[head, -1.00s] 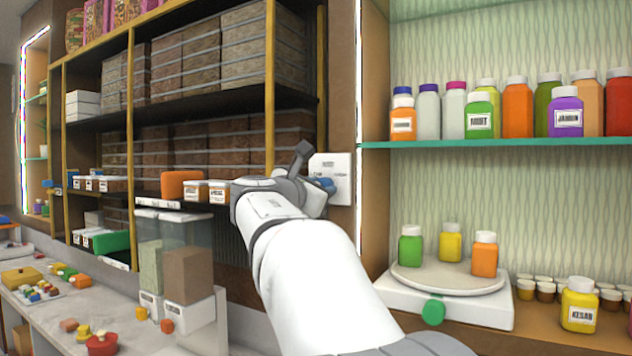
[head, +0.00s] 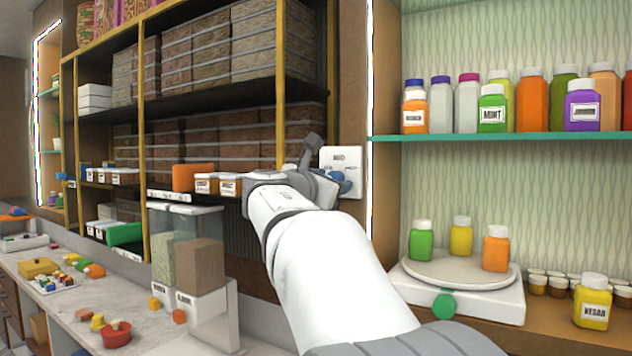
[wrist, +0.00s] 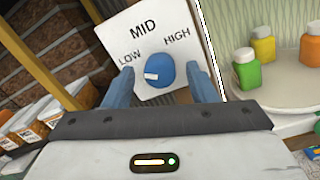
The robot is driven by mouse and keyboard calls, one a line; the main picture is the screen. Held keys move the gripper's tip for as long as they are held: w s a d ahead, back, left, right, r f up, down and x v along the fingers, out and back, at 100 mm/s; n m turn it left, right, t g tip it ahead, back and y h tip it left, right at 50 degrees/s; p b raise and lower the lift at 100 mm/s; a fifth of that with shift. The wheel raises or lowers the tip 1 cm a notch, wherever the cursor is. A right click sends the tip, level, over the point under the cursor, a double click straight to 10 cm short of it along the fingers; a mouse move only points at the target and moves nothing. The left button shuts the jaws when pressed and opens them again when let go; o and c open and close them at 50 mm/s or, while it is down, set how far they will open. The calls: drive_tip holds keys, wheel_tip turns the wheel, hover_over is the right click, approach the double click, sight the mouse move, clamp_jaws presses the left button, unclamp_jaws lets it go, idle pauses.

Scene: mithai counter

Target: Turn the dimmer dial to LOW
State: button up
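The dimmer plate (wrist: 185,28) is white, with LOW at left, MID at top and HIGH at right; it shows on the wall in the head view (head: 352,157). Its round blue dial (wrist: 162,67) has a short white mark on its left side, roughly toward LOW. My gripper (wrist: 160,70) is open, with one blue finger on each side of the dial. Small gaps seem to show between fingers and dial; I cannot tell how deep they reach. In the head view my wrist partly hides the plate's lower left and the dial.
A teal-edged shelf (head: 500,137) with jars stands right of the plate. Below it is a white turntable (head: 460,272) with three jars. Boxed shelves are at left, above a counter (head: 60,315) with small items. A clear dispenser (head: 190,250) stands below my arm's left.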

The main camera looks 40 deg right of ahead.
drive_tip(key=shift+a, duration=0.1)
drive_tip(key=b+v, duration=0.2)
drive_tip(key=v, duration=0.5)
drive_tip(key=shift+s+a, duration=0.15)
drive_tip(key=shift+a, duration=0.15)
drive_tip(key=s+a+f+m+g+y, duration=0.1)
drive_tip(key=s+a+f+m+y, duration=0.15)
drive_tip(key=f, duration=0.65)
drive_tip(key=s+a+f+m+y, duration=0.1)
drive_tip(key=a+f+m+y, duration=0.25)
drive_tip(key=f, duration=0.45)
drive_tip(key=s+a+f+m+g+y, duration=0.1)
drive_tip(key=s+a+f+m+y, duration=0.2)
drive_tip(key=f, duration=0.6)
drive_tip(key=s+a+f+m+g+y, duration=0.1)
drive_tip(key=s+a+f+m+y, duration=0.3)
drive_tip(key=a+f, duration=0.3)
drive_tip(key=s+a+f+m+g+y, duration=0.1)
drive_tip(key=s+a+f+m+y, duration=0.3)
drive_tip(key=f, duration=0.6)
drive_tip(key=s+a+m, duration=0.1)
drive_tip(key=s+a, duration=0.1)
drive_tip(key=a, duration=0.1)
drive_tip(key=shift+s+f+m, duration=0.15)
drive_tip(key=shift+m, duration=0.15)
